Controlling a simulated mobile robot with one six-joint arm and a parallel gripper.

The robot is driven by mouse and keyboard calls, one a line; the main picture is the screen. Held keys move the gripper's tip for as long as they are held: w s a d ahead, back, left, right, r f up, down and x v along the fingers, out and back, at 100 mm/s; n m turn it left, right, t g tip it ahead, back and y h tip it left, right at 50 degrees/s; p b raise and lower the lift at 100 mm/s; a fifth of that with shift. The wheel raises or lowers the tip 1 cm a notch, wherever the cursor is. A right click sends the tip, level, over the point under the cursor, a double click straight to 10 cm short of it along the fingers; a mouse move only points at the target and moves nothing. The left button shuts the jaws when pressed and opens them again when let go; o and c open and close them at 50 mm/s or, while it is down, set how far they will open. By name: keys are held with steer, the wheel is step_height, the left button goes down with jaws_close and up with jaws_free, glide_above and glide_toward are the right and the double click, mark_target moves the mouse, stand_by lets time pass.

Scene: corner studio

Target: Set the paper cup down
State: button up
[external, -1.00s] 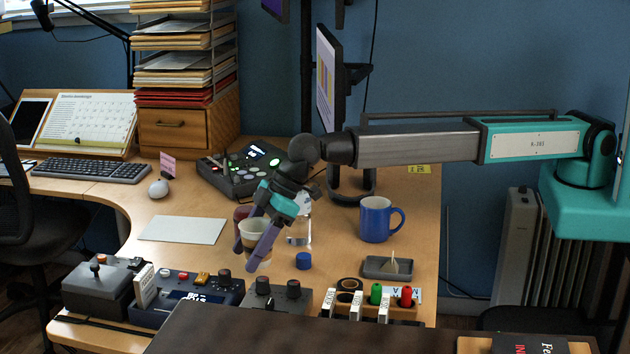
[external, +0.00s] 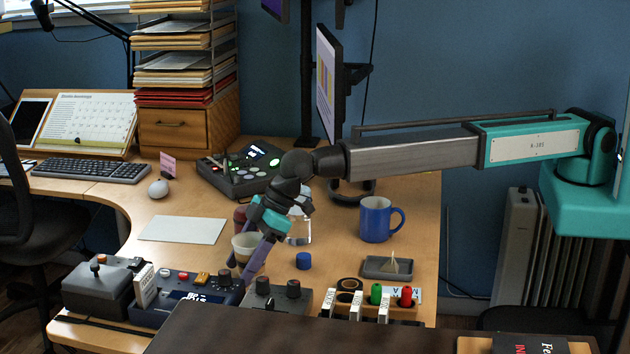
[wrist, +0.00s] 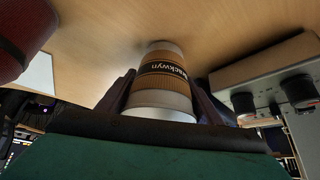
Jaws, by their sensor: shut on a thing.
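The paper cup (external: 246,246) is pale with a brown sleeve and stands roughly upright between the fingers of my gripper (external: 241,268). My gripper is shut on it. In the wrist view the cup (wrist: 162,76) sits between the two dark fingers, its sleeve marked with lettering. The cup is over the wooden desk (external: 200,205), close behind the row of control boxes. I cannot tell whether its base touches the desk. A finger hides part of the cup in the external view.
A dark red round object (wrist: 12,38) is close beside the cup, mostly hidden in the external view. A control box with knobs (external: 268,297) stands just in front. A blue cap (external: 303,261), a blue mug (external: 375,221) and a white sheet (external: 182,230) lie around.

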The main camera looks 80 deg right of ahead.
steer(key=shift+f, duration=0.3)
steer(key=o, duration=0.7)
steer(key=shift+r, duration=0.1)
steer(key=b+v, duration=0.1)
steer(key=v, duration=1.1)
stand_by(0.4)
